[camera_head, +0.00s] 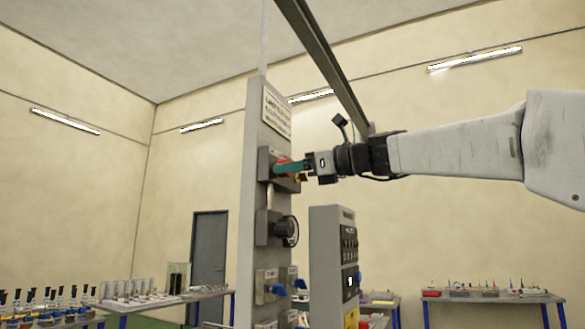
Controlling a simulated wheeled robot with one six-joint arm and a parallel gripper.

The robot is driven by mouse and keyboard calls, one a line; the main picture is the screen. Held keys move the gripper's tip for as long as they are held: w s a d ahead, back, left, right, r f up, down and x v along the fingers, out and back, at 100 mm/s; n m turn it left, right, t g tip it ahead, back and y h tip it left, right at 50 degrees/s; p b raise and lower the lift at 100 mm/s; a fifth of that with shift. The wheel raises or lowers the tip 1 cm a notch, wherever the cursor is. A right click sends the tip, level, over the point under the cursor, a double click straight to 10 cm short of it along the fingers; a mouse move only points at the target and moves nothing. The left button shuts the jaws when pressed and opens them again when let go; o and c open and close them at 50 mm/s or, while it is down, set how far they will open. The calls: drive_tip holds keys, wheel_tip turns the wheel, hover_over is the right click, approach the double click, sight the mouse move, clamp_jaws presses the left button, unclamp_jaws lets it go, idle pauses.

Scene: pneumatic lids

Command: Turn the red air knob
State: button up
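The red air knob (284,158) is on a grey valve block (264,165) near the top of a tall grey column. Only small patches of red show, because my gripper (287,167) is in front of it. My gripper reaches in from the right, with a teal finger level across the knob. Whether the fingers touch or enclose the knob cannot be told, and their gap is hidden from this side.
Below the knob are a black round dial (286,231) and blue valve handles (279,290). A grey control box (326,260) stands right of the column, under my arm. Tables with small items stand behind on both sides. A dark beam (325,55) runs overhead.

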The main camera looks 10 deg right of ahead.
drive_tip(key=c, duration=0.6)
drive_tip(key=shift+n, duration=0.3)
drive_tip(key=shift+o, duration=0.2)
drive_tip(key=n, duration=0.3)
drive_tip(key=shift+n, duration=7.1)
